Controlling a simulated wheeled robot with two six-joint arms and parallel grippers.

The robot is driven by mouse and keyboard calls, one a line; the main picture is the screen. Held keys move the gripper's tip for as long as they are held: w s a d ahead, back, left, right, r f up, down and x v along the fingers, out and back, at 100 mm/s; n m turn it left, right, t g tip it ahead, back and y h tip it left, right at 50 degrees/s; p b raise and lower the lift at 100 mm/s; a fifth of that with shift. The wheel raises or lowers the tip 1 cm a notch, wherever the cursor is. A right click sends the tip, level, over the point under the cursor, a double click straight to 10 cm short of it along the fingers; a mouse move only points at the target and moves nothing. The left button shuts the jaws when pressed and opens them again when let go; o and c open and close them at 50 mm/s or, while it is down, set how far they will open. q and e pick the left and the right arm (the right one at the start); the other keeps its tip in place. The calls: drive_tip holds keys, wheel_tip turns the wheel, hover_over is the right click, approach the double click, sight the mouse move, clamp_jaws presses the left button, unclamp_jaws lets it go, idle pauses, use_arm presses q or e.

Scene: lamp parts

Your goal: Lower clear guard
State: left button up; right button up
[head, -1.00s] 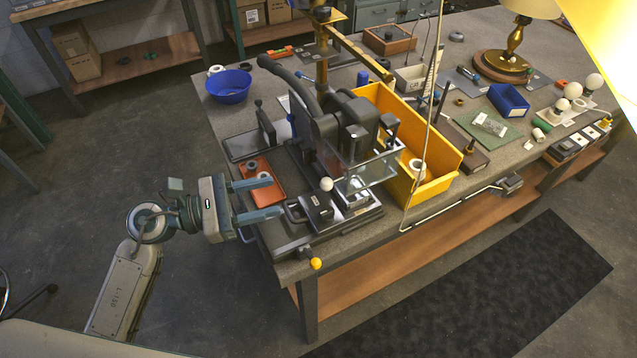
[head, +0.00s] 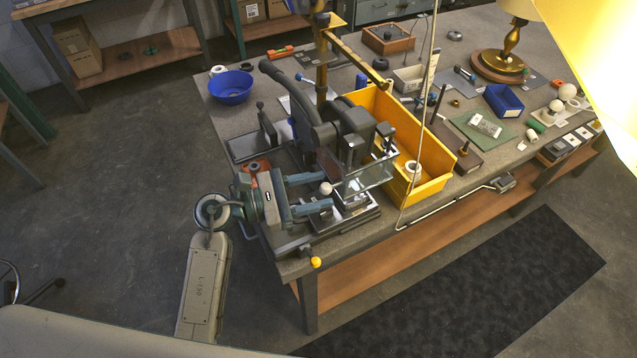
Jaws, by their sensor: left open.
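The clear guard (head: 373,180) is a transparent box-like panel with a pale frame, at the front right of the dark bench machine (head: 330,145). A white ball knob (head: 326,188) shows just left of the guard. My left gripper (head: 330,191) is open, its two teal fingers pointing right toward the guard, one behind and one in front of the white knob. I cannot tell whether the fingers touch the knob. The gripper hides most of the orange tray (head: 262,164) and part of the machine's base. My right gripper is not in view.
A yellow bin (head: 435,183) stands right beside the guard. A blue bowl (head: 230,88) sits at the bench's left edge. A yellow-tipped lever (head: 315,262) sticks out at the front corner. A thin upright cable hangs near the bin.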

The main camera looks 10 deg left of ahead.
use_arm(q)
drive_tip(key=shift+w+d, duration=0.2)
drive_tip(key=shift+d, duration=0.25)
clamp_jaws()
wheel_tip(320, 180, down, 10)
drive_tip(key=b, duration=0.9)
drive_tip(key=shift+r, duration=0.25)
drive_tip(key=shift+f, duration=0.25)
drive_tip(key=shift+s, duration=0.1)
drive_tip(key=shift+f, duration=0.1)
